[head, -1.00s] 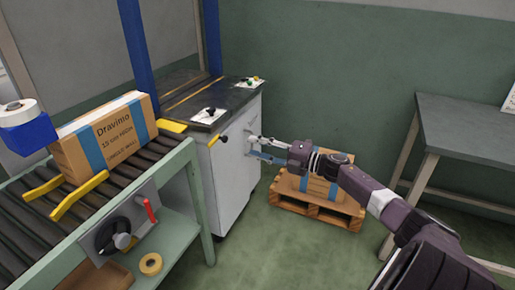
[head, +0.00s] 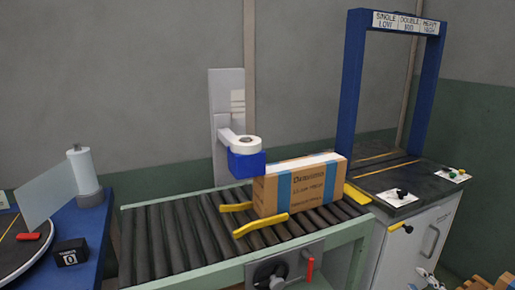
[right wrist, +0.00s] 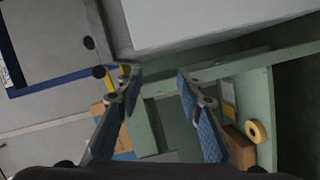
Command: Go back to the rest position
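My right gripper (right wrist: 157,76) shows in the right wrist view with its two blue-padded fingers spread apart and nothing between them. In the head view only a small part of the right gripper (head: 430,280) shows at the bottom edge, in front of the white cabinet (head: 412,245). My left gripper is not in view. A cardboard box (head: 300,190) with blue bands stands on the roller conveyor (head: 180,240), beside yellow guides (head: 262,225). The right gripper is apart from the box.
A blue strapping arch (head: 352,90) stands over the dark cabinet top. A tape dispenser (head: 245,163) is behind the box. A blue table (head: 85,225) with a paper roll (head: 84,170) is at left. A green frame (right wrist: 262,110) and tape roll (right wrist: 255,131) lie beyond the right gripper.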

